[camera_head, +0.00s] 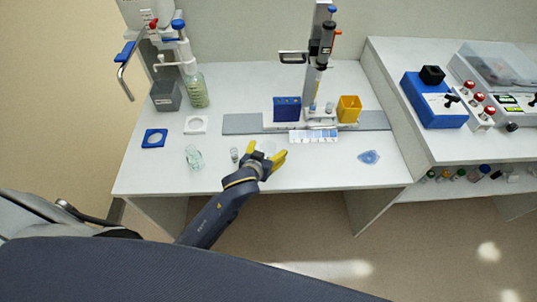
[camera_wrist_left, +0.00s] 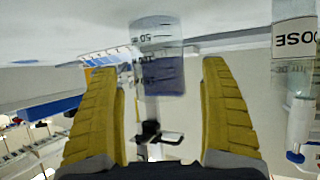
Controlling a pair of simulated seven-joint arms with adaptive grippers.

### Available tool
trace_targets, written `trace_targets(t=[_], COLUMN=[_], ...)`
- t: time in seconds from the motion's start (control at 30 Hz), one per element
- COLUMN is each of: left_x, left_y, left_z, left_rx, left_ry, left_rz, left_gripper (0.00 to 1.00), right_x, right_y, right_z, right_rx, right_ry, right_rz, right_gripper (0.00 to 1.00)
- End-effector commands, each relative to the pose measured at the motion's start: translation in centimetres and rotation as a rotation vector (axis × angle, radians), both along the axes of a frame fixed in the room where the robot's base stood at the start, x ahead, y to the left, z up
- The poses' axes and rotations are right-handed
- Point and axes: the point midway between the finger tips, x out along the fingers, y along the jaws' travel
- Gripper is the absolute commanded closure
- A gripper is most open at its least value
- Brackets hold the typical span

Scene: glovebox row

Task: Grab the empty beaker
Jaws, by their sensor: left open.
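A clear beaker (camera_head: 268,148) with dark graduation marks stands on the white bench in the head view, between the yellow fingers of my left gripper (camera_head: 265,154). In the left wrist view the beaker (camera_wrist_left: 158,42) appears upside down just past and between the fingertips (camera_wrist_left: 160,72). A dark blue shape shows through its clear wall; I see no clear sign of contents. My left gripper is open, with a gap on each side of the beaker. My right gripper is not in view.
A small vial (camera_head: 234,154) stands close left of the gripper, and a clear glass piece (camera_head: 194,157) farther left. Behind are a blue box (camera_head: 287,108), a yellow container (camera_head: 349,108) and a stand. A blue-tinted item (camera_head: 369,157) lies right; bench between is clear.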

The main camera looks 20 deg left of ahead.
Motion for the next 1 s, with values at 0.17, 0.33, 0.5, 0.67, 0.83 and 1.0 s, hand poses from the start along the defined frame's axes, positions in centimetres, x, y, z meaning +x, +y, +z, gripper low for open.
trace_targets(t=[0.17, 0.33, 0.5, 0.67, 0.83, 1.0], left_x=[0.99, 1.09, 1.06, 1.06, 1.05, 1.05], left_y=[-0.05, -0.07, -0.06, -0.06, -0.06, -0.06], left_z=[-0.53, -0.59, -0.59, -0.59, -0.60, -0.60], left_rx=[0.001, 0.001, 0.000, 0.000, 0.000, 0.000], left_ry=[0.000, 0.000, 0.000, 0.000, 0.000, 0.000], left_rz=[0.000, 0.000, 0.000, 0.000, 0.000, 0.000], left_gripper=[0.21, 0.21, 0.28, 0.47, 0.67, 0.69], right_x=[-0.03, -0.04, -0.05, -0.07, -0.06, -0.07], right_y=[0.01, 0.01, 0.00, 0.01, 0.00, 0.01], right_z=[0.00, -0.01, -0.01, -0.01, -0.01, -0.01], right_rx=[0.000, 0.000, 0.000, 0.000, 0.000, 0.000], right_ry=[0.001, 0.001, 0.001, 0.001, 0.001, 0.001], right_rz=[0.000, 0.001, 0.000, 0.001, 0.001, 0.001], right_gripper=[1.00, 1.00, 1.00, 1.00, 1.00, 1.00])
